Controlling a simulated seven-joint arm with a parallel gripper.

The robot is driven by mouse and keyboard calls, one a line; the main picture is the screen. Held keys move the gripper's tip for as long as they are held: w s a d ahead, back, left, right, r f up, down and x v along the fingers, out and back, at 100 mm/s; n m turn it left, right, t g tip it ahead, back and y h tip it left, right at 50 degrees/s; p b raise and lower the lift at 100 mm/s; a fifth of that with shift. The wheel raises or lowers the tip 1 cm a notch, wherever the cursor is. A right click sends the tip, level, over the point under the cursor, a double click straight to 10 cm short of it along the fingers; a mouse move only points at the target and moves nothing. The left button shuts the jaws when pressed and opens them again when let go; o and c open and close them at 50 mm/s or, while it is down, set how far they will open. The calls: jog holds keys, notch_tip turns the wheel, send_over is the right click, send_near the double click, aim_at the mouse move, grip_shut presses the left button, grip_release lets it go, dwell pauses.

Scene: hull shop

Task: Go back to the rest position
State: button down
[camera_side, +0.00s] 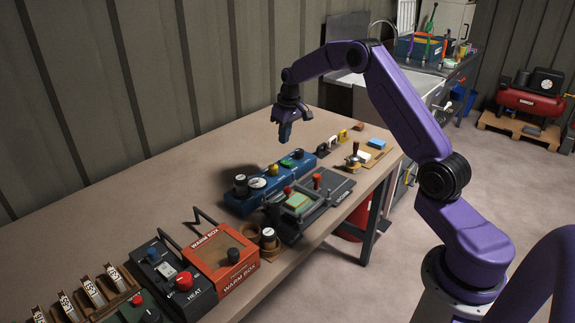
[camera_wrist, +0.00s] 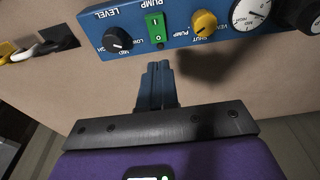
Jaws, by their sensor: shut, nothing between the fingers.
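My gripper (camera_side: 285,133) hangs from my purple arm above the table, pointing down, in the side view. Its dark blue fingers are shut together with nothing between them; they also show in the wrist view (camera_wrist: 158,72). In the side view it is above and behind the blue pump panel (camera_side: 272,181), apart from it.
An orange warm box (camera_side: 222,257) and a black heat unit (camera_side: 172,276) stand at the front left. A dark fixture with a green block (camera_side: 299,201) sits in front of the panel. Small parts and a blue pad (camera_side: 376,143) lie at right. The table's back left is clear.

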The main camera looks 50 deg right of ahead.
jog(key=s+a+r+n, duration=0.25)
jog(key=s+a, duration=0.35)
jog(key=a, duration=0.4)
jog(key=s+a+r+n, duration=0.2)
jog(key=s+a+r, duration=0.3)
jog(key=a, duration=0.5)
jog(key=s+a+r+n+g, duration=0.1)
jog(key=s+a+n, duration=0.45)
jog(key=s, duration=0.95)
jog(key=s+d+f+n, duration=0.1)
jog(key=s+d+n, duration=0.1)
jog(key=s, duration=1.6)
jog(key=shift+s+n+g, duration=0.25)
jog(key=shift+n+g, duration=0.05)
jog(key=c, duration=1.8)
grip_release()
